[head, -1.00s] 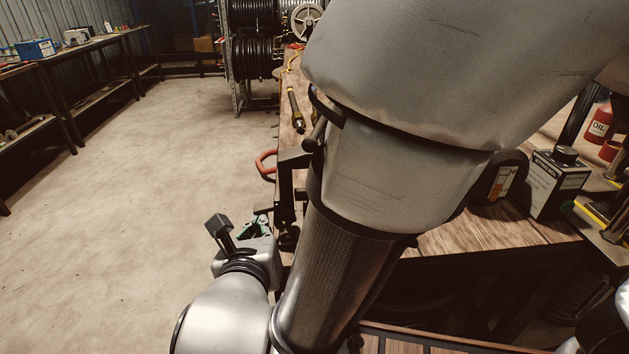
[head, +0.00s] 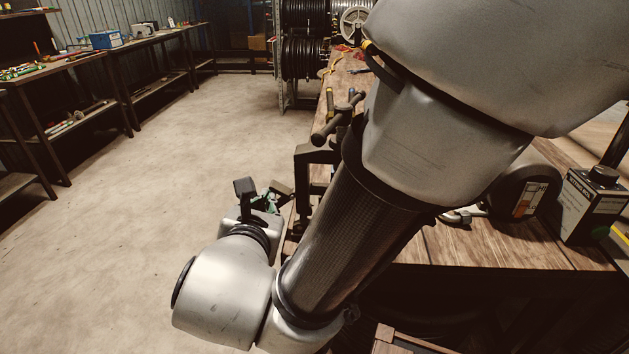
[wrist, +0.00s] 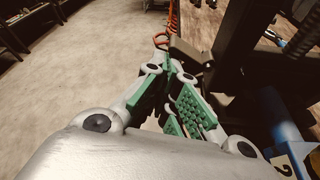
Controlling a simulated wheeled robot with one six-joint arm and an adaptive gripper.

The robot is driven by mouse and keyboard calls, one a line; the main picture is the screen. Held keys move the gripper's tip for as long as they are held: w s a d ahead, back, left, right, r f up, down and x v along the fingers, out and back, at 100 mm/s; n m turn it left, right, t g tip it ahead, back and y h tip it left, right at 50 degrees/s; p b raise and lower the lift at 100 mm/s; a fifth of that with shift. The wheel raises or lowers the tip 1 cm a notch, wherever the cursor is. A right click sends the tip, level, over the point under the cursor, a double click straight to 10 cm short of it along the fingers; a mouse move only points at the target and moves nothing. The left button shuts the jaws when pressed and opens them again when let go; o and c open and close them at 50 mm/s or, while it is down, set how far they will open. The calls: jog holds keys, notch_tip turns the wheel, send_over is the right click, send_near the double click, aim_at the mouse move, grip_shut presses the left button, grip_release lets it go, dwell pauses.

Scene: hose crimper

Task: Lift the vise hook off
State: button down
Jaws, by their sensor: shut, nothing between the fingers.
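A dark vise (head: 312,158) with a T-shaped handle (head: 338,121) stands at the bench's left edge, partly behind my arm. I cannot clearly make out a hook on it in the head view. In the wrist view, a red-orange loop (wrist: 161,40) shows just beyond my fingertips, beside a dark block (wrist: 188,51) at the bench edge; I cannot tell whether it is the hook. My gripper (wrist: 172,64), with green-padded fingers, is shut with nothing held. It also shows small in the head view (head: 274,192), left of and below the vise, off the bench side.
A blue cylinder (wrist: 281,118) is close on the right in the wrist view. Hose reels (head: 305,55) stand behind. Open floor (head: 130,230) lies to the left, with side tables beyond.

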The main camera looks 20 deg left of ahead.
jog(key=shift+r, duration=0.3)
dwell(0.5)
